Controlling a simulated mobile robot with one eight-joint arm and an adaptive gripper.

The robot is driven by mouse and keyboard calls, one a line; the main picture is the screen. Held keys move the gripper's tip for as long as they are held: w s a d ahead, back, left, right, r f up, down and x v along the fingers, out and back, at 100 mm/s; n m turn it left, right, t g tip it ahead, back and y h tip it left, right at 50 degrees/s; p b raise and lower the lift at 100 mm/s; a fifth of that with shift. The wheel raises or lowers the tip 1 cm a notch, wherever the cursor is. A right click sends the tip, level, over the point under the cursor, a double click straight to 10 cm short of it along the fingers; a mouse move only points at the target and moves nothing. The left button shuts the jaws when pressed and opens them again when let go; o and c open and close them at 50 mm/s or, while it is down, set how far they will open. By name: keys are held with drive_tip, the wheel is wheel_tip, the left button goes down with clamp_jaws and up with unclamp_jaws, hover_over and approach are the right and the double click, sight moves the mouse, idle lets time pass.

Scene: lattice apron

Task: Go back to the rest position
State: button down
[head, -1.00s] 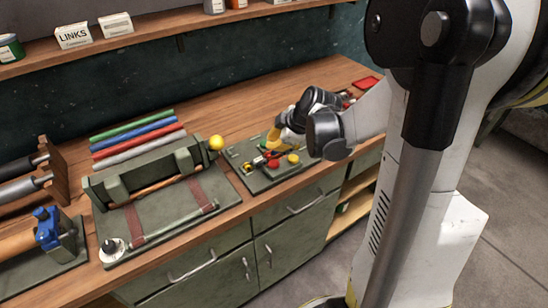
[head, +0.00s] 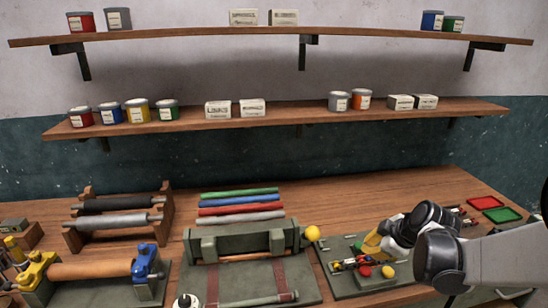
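My gripper (head: 374,246) is at the right of the workbench in the head view, reaching in from the right edge on my white and black arm. It is over or just beside a green board (head: 345,285) that carries small red, yellow and dark parts. The fingertips are small and partly hidden by the gripper body, so I cannot tell whether they are open or shut, or whether they touch anything. No marked rest position shows.
A green fixture (head: 228,243) with a yellow ball (head: 312,233) stands left of the board. Rollers (head: 115,223), coloured rods (head: 240,207) and red and green trays (head: 486,202) lie around. Two wall shelves (head: 290,117) hold tins and boxes. Bare wood lies behind the board.

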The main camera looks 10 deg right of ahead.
drive_tip(key=s+a+r+m+b, duration=0.2)
drive_tip(key=s+a+m, duration=0.3)
drive_tip(key=s+a, duration=0.2)
drive_tip(key=s+a+r+m+h+b, duration=0.1)
drive_tip(key=s+a+m, duration=0.5)
drive_tip(key=s, duration=0.6)
drive_tip(key=shift+a+r+h+b, duration=0.35)
drive_tip(key=shift+a+r, duration=0.45)
drive_tip(key=shift+a, duration=0.3)
drive_tip(key=shift+w+d, duration=0.1)
